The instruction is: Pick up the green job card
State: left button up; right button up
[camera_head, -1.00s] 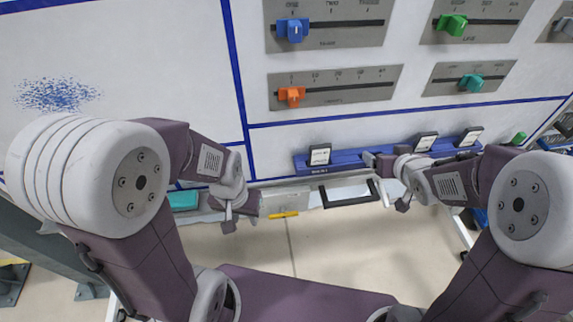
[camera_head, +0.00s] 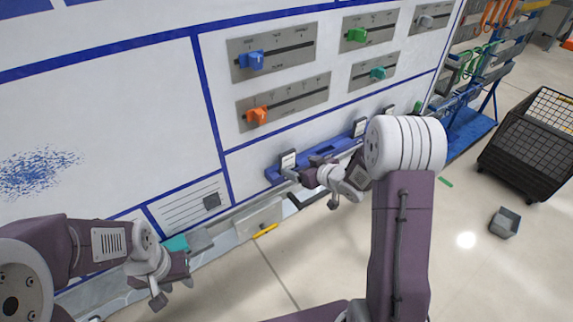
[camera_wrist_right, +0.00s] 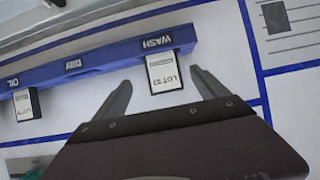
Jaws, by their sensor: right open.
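The leftmost card (camera_head: 288,160) is right beside my right gripper (camera_head: 294,174). In the right wrist view this card (camera_wrist_right: 164,76), printed "LOT", hangs at the "WASH" label, between the open fingertips of my right gripper (camera_wrist_right: 160,80). It looks apart from both fingers. Another card (camera_wrist_right: 27,105) hangs at "OIL"; none shows at "DRY". I cannot make out which card is green. My left gripper (camera_head: 172,292) is low at the left, away from the rail; its jaws are unclear.
Sliders with blue (camera_head: 251,60), orange (camera_head: 257,116), green (camera_head: 356,35) and teal (camera_head: 378,73) knobs sit above the rail. A teal block (camera_head: 176,243) lies near my left gripper. A black wire bin (camera_head: 530,145) and grey box (camera_head: 505,222) stand on open floor at right.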

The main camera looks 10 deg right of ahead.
aim_at(289, 162)
jog(key=shift+w+a+f, duration=0.4)
jog(key=shift+w+a, duration=0.3)
jog(key=shift+w, duration=0.1)
jog(key=shift+w+f, duration=0.1)
jog(key=shift+w, duration=0.05)
jog(key=x, duration=0.4)
jog(key=shift+w+a+p, duration=0.1)
jog(key=shift+w+p, duration=0.25)
jog(key=shift+w, duration=0.2)
jog(key=c, duration=0.5)
pick_arm(q)
jog(key=shift+a+r, duration=0.2)
jog(key=shift+r, duration=0.1)
pick_arm(e)
jog(key=c, duration=1)
jog(key=shift+o, duration=0.2)
